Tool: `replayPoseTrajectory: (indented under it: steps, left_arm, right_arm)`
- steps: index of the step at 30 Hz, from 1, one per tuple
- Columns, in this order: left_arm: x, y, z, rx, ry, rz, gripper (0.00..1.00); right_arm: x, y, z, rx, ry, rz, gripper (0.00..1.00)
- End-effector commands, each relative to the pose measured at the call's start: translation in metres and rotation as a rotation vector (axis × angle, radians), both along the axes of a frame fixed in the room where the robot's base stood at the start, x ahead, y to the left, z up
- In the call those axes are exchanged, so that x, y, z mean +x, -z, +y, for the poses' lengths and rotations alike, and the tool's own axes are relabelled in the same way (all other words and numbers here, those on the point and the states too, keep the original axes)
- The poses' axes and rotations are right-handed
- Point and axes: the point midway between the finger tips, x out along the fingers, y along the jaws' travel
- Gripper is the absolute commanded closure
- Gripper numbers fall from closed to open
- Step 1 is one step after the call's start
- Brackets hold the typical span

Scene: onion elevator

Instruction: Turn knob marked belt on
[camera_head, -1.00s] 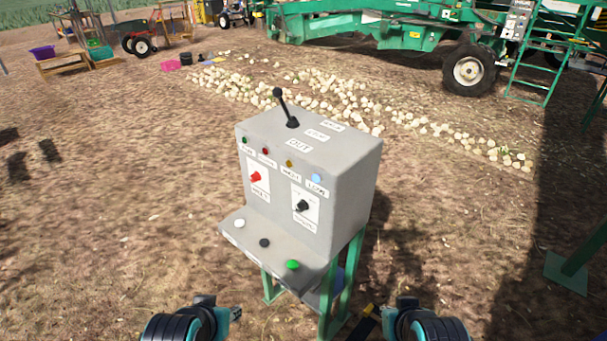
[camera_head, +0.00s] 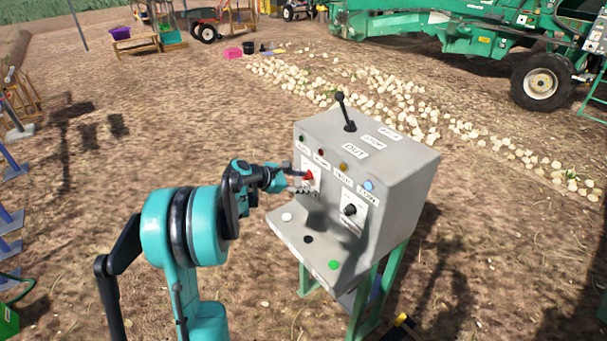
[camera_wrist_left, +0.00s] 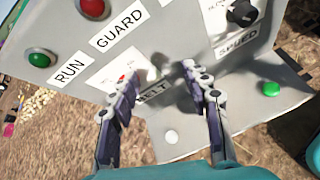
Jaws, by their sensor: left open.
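The grey control box (camera_head: 375,160) stands in front of me. Its red knob (camera_head: 309,175) is on a white plate on the front face. In the left wrist view the plate's label (camera_wrist_left: 152,93) is partly hidden and ends in "ELT"; only a bit of the red knob (camera_wrist_left: 122,78) shows beside the left finger. My left gripper (camera_head: 296,181) reaches in from the left, close to the red knob. In the left wrist view the gripper (camera_wrist_left: 162,76) is open, with nothing seen between its fingers. Contact with the knob cannot be told. My right gripper is out of view.
A black speed knob (camera_head: 349,210) sits right of the red one. White, black and green buttons (camera_head: 333,265) are on the lower shelf. A black lever (camera_head: 345,112) rises from the top. Onions (camera_head: 400,95) and a green machine (camera_head: 470,45) lie behind. Open ground surrounds the box.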

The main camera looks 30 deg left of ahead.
Motion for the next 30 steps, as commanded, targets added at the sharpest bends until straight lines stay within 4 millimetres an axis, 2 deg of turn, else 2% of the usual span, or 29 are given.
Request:
replayPoseTrajectory:
  steps: [1, 3, 6, 9, 14, 21, 30]
  left_arm:
    - [0.007, 0.007, 0.024, -0.085, -0.055, 0.0, 0.53]
    - [0.012, 0.014, 0.045, -0.191, -0.114, 0.001, 0.53]
    - [0.015, 0.021, 0.065, -0.293, -0.166, 0.001, 0.53]
    - [0.018, 0.026, 0.073, -0.342, -0.188, 0.001, 0.53]
    - [0.035, 0.035, 0.067, -0.354, -0.192, 0.002, 0.53]
    - [0.068, 0.05, 0.053, -0.351, -0.191, 0.001, 0.53]
    - [0.083, 0.055, 0.047, -0.35, -0.193, 0.001, 0.53]
  right_arm:
    - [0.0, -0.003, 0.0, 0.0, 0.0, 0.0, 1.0]
    - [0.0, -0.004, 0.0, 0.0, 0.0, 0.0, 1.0]
    - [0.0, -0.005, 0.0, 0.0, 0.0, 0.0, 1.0]
    - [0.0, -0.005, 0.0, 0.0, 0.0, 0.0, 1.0]
    - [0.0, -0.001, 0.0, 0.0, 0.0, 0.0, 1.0]
    - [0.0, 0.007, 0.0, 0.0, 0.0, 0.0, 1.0]
    - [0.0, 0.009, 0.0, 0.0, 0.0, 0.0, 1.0]
